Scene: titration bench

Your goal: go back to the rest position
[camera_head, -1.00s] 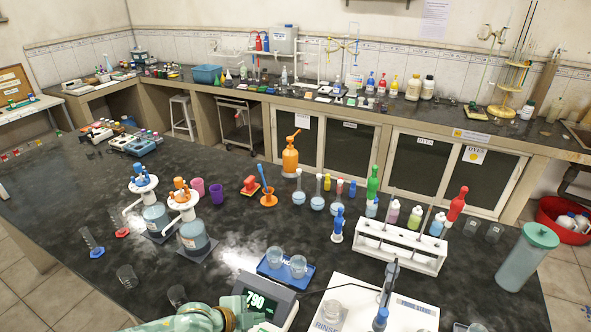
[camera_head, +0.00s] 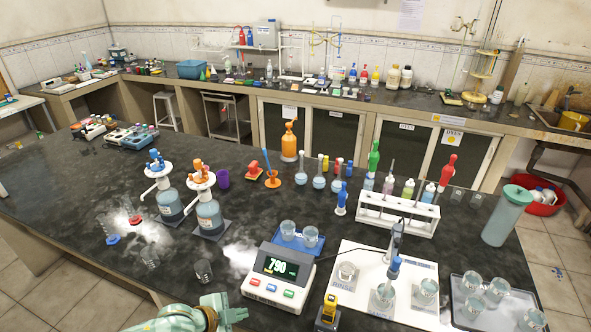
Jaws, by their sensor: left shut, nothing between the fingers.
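My left gripper (camera_head: 230,311) is low in the head view, at the front edge of the dark bench. Its pale green arm comes in from the bottom left. The gripper is shut with nothing held. It is left of and nearer than the scale (camera_head: 279,272), which reads 790, and looks apart from it. Its fingertips are small and partly cut by the angle. My right gripper is not in view.
The white rinse tray (camera_head: 390,270) with a probe stand is right of the scale; a tray of beakers (camera_head: 495,300) is farther right. A yellow and black item (camera_head: 328,312) stands at the front edge. Two flasks (camera_head: 209,217) (camera_head: 168,205) and small glassware stand on the left.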

